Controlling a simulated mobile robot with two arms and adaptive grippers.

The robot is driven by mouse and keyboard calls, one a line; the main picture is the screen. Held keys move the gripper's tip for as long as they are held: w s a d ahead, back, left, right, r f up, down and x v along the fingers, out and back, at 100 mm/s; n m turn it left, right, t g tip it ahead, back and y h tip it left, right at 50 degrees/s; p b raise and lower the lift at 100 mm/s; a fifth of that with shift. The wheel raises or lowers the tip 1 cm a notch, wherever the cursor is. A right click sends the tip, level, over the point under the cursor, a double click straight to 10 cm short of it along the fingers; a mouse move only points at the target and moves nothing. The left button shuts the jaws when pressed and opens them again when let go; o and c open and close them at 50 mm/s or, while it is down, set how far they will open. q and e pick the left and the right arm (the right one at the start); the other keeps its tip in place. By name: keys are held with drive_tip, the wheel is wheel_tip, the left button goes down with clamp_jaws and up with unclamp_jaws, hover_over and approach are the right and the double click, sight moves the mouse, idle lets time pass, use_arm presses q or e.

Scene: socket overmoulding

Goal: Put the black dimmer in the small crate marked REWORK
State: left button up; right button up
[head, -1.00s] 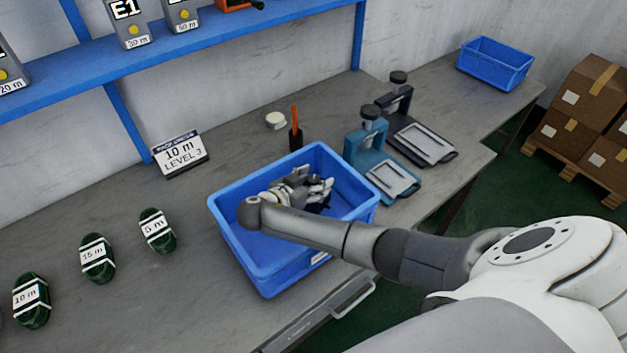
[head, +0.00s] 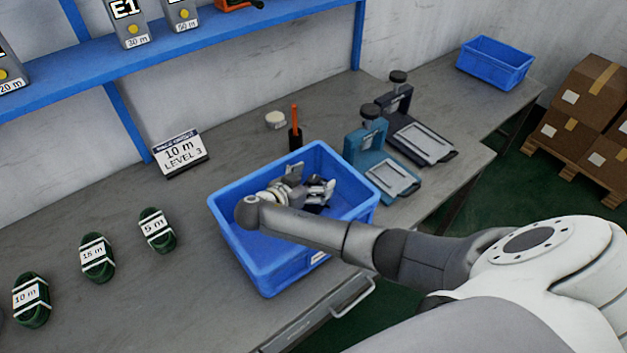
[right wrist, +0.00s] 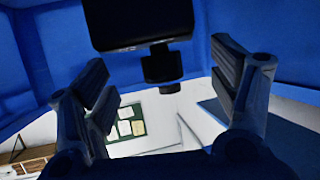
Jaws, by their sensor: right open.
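A blue crate (head: 226,240) stands on the bench; the small label on its outside is too small to read. My right gripper (head: 318,193) is down inside this crate, its fingers open. In the right wrist view a black boxy thing with a short round neck, seemingly the black dimmer (right wrist: 138,22), shows at the top, beyond and between the two open fingers (right wrist: 165,95). The gripper is not closed on it. In the head view the gripper mostly hides it. My left gripper is not in view.
A second blue crate (head: 494,68) stands at the far right, without a readable mark. A teal press (head: 370,150) and a dark press (head: 400,105) stand beside the near crate. Green cable coils (head: 97,257) lie at left. A sign (head: 180,153) and an orange-handled tool (head: 295,130) stand behind.

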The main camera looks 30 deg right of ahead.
drive_tip(key=b+v, duration=0.1)
drive_tip(key=v, duration=0.5)
drive_tip(key=shift+f, duration=0.15)
drive_tip(key=shift+s+a+r, duration=0.2)
drive_tip(key=shift+a+r, duration=0.15)
drive_tip(key=shift+a, duration=0.1)
